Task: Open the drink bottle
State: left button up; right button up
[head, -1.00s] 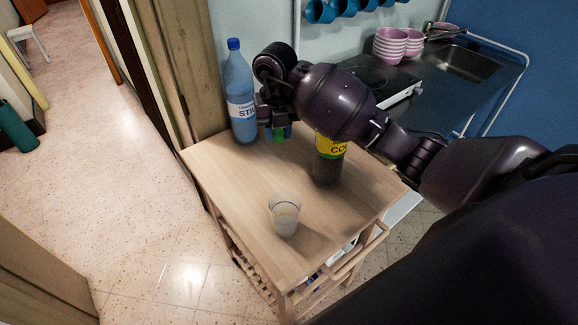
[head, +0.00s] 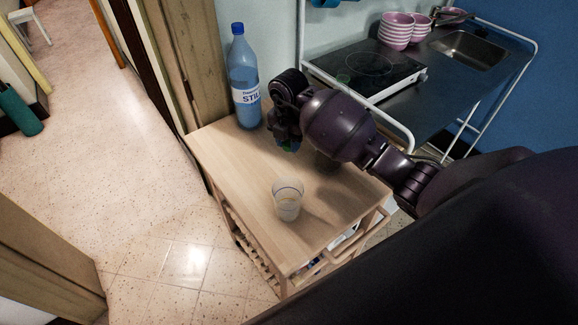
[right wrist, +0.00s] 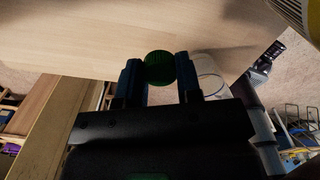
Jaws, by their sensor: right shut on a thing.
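My right gripper (head: 288,146) is over the back part of the wooden trolley top. In the right wrist view its two blue fingers (right wrist: 160,80) are shut on a round green cap (right wrist: 160,67). No bottle shows attached under the cap. The dark cola bottle (head: 326,163) stands on the trolley, mostly hidden behind my right arm in the head view. My left gripper is out of view.
A tall blue water bottle (head: 244,85) with a blue cap stands at the trolley's back left corner. A clear glass (head: 288,200) stands near the front of the trolley top (head: 245,165). A counter with a hob (head: 368,66) and pink bowls (head: 397,30) is behind.

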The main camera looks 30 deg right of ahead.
send_over(289, 174)
notch_tip(289, 174, down, 8)
jog(key=shift+r, duration=0.2)
notch_tip(289, 174, down, 4)
jog(key=shift+r+p, duration=0.25)
jog(key=shift+p, duration=0.15)
jog(key=shift+f, duration=0.1)
jog(key=shift+f, duration=0.15)
jog(key=o, duration=1)
jog(key=shift+r, duration=0.35)
notch_tip(289, 174, up, 12)
jog(key=shift+f+b, duration=0.15)
jog(key=shift+b, duration=0.5)
jog(key=shift+a, duration=0.1)
